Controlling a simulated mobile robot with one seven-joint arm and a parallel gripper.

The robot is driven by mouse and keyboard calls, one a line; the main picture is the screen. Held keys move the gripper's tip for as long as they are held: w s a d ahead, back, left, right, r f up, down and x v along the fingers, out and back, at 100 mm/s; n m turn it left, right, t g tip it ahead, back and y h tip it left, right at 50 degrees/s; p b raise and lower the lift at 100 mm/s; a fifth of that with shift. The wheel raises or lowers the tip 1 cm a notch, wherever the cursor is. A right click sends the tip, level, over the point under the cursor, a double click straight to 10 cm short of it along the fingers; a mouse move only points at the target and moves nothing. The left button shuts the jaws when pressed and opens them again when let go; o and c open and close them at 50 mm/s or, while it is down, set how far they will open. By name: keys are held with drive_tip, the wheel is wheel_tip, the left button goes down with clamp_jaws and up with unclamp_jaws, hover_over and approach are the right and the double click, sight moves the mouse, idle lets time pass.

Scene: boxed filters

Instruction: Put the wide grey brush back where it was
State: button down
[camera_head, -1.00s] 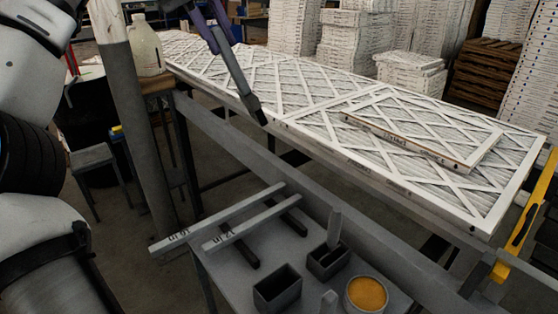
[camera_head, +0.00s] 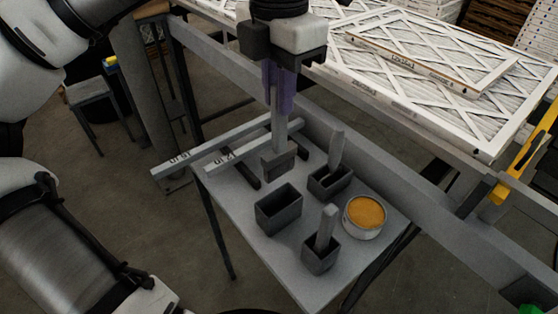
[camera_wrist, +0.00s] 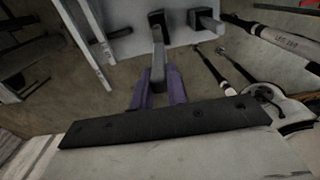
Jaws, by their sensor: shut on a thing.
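My gripper (camera_head: 280,106), with purple fingers, is shut on the handle of the wide grey brush (camera_head: 279,160). The brush hangs upright, its wide dark head down, in front of the two bars in the head view. An empty dark grey box holder (camera_head: 278,212) stands on the small grey table (camera_head: 295,281), just below the brush head in the picture. The gap between them is hard to judge. In the wrist view, my purple fingers (camera_wrist: 160,92) grip the grey handle (camera_wrist: 157,58), which points away from the camera.
Two other holders (camera_head: 330,184) (camera_head: 319,260) each have a grey handle standing in them. A round can of orange-yellow stuff (camera_head: 364,216) stands at the right. Two length-marked bars (camera_head: 215,150) lie at the back left. A rail and bench with white-framed filters (camera_head: 420,75) lie behind.

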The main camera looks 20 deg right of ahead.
sight(279, 174)
wheel_tip(279, 174, down, 14)
drive_tip(key=shift+f+p, duration=0.1)
drive_tip(key=shift+p, duration=0.55)
drive_tip(key=shift+f, duration=0.1)
drive_tip(key=c, duration=1.4)
unclamp_jaws()
drive_tip(key=shift+o, duration=0.2)
wheel_tip(279, 174, up, 12)
drive_tip(key=shift+r+b, duration=0.15)
drive_tip(key=shift+b, duration=0.75)
